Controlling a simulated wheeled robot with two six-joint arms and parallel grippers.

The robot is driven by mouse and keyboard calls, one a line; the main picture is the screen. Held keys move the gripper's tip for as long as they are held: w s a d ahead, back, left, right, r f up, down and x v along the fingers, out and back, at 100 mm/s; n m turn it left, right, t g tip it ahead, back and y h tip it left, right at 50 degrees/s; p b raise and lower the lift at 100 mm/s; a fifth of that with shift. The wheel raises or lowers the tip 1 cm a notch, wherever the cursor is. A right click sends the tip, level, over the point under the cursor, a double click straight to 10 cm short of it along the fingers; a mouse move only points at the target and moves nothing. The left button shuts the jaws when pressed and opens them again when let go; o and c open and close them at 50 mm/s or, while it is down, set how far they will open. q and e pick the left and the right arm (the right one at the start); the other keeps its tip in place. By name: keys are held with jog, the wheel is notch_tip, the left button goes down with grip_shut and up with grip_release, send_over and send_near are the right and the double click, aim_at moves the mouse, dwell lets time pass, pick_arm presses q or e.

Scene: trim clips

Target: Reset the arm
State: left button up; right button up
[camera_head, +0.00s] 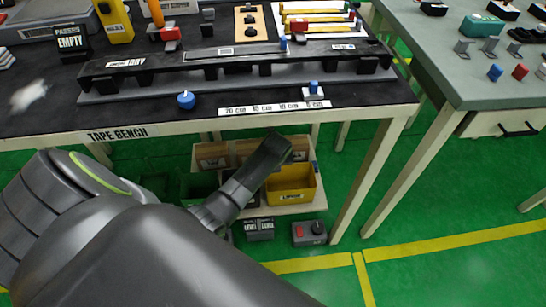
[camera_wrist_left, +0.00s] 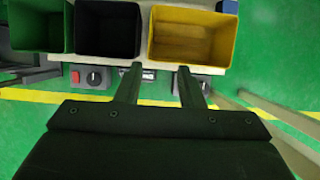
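My left gripper (camera_head: 275,148) hangs at the end of my left arm, in front of the tape bench and below its top edge. In the left wrist view its two fingers (camera_wrist_left: 161,84) stand well apart with nothing between them. It is open and empty. My right gripper and right arm are not in view.
The tape bench (camera_head: 118,133) carries a long black trim piece (camera_head: 140,66) and a blue knob (camera_head: 186,100). Below are bins, including a black one (camera_wrist_left: 107,30) and a green one (camera_wrist_left: 39,26). A grey table (camera_head: 450,60) stands at right. Green floor lies open between.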

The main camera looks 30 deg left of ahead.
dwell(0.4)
